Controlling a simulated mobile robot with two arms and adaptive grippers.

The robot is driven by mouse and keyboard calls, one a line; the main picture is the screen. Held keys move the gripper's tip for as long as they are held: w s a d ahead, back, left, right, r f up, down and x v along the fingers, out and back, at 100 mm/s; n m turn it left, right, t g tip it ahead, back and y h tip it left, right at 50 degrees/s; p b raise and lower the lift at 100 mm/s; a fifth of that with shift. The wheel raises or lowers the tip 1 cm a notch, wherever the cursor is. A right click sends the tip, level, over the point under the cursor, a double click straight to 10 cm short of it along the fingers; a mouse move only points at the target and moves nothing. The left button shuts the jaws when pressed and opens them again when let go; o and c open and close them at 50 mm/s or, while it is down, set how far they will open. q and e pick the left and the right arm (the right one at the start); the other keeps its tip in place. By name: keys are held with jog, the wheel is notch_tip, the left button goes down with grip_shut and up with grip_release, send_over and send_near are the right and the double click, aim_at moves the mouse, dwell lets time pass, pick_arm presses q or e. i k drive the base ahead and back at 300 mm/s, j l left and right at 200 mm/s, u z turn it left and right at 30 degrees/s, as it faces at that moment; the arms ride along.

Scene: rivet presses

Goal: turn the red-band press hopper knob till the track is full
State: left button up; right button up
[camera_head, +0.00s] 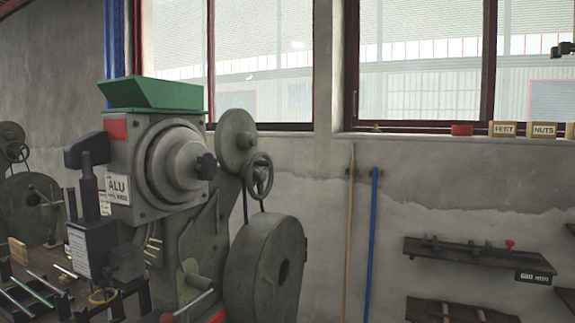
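The press (150,212) with a red patch (115,129) stands at left of centre, close to me. A green hopper (151,94) sits on its top, its inside hidden. A round stepped grey housing (172,168) on its front carries a dark lobed knob (206,167). A white label (118,189) reads ALU. A dark block on a post (86,150) stands at its left. I cannot make out the track or how full it is. Nothing is touching the knob. Neither of my grippers can be made out.
A grey flywheel (264,270) and a handwheel (258,175) are at the press's right. Another machine (25,205) stands at far left. Rods (30,298) lie at lower left. Two poles (349,235) lean on the wall. Shelves (478,262) hang at right.

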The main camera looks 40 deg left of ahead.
aim_at(206, 168)
jog(key=i+l+u, duration=0.1)
jog(key=i+u, duration=0.3)
jog(key=i+l+u, duration=0.2)
jog(key=i+u, duration=0.15)
jog(key=i+l+u, duration=0.4)
jog(key=i+j, duration=0.05)
jog(key=i, duration=0.05)
